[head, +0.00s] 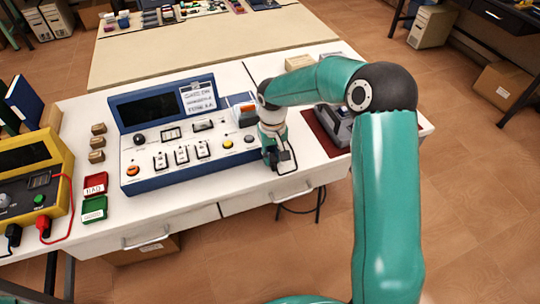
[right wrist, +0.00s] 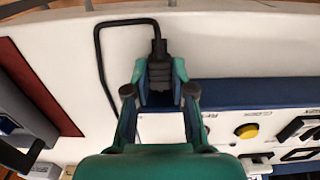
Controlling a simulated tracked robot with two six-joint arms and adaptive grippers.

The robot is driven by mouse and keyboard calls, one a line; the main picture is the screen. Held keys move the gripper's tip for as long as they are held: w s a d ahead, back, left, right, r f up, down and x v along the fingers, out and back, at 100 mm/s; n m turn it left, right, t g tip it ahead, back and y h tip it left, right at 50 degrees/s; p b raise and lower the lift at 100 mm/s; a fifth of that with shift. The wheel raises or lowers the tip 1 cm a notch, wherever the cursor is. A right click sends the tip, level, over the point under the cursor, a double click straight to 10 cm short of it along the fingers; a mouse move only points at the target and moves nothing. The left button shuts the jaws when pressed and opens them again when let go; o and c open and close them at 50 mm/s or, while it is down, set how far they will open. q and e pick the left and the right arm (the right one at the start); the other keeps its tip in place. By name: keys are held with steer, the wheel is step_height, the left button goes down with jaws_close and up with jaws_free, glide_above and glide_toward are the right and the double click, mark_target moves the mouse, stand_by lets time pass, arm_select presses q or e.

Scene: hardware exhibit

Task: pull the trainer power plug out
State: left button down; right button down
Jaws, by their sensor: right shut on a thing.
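The trainer (head: 190,137) is a blue and white console with switches, knobs and a dark screen on the white bench. My right gripper (head: 274,160) is low at the trainer's right front corner. In the right wrist view my right gripper (right wrist: 160,92) is shut on the ribbed black power plug (right wrist: 159,72). Its black cable (right wrist: 99,55) leaves the plug's back and bends to the left. The trainer's blue edge (right wrist: 255,92) runs beside the fingers. The plug's front end is hidden between the fingers, so I cannot tell whether it sits in the socket. My left gripper is not in view.
A yellow power supply (head: 38,185) with leads stands at the left. Red (head: 95,184) and green (head: 93,208) trays lie beside the trainer. A grey device (head: 338,122) on a dark red mat is right of my gripper. The bench's front edge is close.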

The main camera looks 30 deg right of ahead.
mark_target(274, 160)
steer(key=shift+s+a, duration=0.2)
steer(key=shift+s, duration=0.55)
steer(key=shift+w, duration=0.1)
steer(key=c, duration=1)
jaws_free()
steer(key=shift+o, duration=0.2)
steer(key=shift+r, duration=0.45)
step_height(274, 160, up, 11)
